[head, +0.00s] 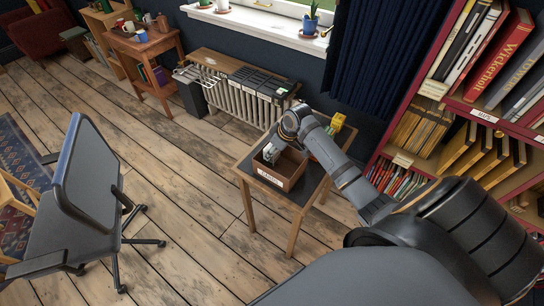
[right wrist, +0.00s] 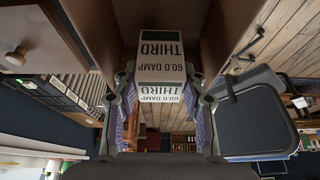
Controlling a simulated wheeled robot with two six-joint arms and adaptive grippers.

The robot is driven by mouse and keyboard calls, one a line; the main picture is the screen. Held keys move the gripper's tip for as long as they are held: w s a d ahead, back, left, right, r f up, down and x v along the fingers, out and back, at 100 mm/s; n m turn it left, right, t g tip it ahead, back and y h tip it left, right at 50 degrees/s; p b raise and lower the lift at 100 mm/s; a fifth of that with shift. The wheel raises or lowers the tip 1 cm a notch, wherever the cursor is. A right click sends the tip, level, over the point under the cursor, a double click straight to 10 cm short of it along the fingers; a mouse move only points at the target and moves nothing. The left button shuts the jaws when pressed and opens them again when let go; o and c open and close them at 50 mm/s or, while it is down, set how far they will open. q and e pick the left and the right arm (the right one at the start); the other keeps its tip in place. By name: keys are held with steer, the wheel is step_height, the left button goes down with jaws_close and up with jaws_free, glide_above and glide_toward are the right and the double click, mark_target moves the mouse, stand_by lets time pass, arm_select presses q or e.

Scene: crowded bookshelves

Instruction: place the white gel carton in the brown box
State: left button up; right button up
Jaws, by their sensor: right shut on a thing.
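The brown box (head: 291,183) stands on a small dark-topped table in the head view, with a pale label on its front. My right gripper (head: 272,148) reaches down over the box's left part. It is shut on the white gel carton (right wrist: 161,66), which carries dark print reading "THIRD" and "60.0 DAMP" in the right wrist view. There the right gripper (right wrist: 160,82) has a finger on each side of the carton, and brown box walls (right wrist: 226,28) rise around it. I cannot tell whether the carton touches the box floor. My left gripper is out of view.
The small table (head: 238,172) has yellow and green items behind the box, partly hidden by my arm. A radiator (head: 240,98) stands behind it, a bookshelf (head: 440,100) to the right. An office chair (head: 85,190) is at left, with open wooden floor between.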

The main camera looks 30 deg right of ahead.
step_height(320, 180, down, 3)
steer(key=shift+w+a+r+p, duration=0.1)
steer(key=shift+w+a+p, duration=0.05)
steer(key=shift+p, duration=0.15)
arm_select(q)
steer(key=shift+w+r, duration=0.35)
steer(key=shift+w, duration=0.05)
arm_select(e)
steer(key=shift+f, duration=0.45)
steer(key=shift+f, duration=0.1)
steer(key=o, duration=1.2)
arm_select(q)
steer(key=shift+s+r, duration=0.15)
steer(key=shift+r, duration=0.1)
arm_select(e)
steer(key=v, duration=1.2)
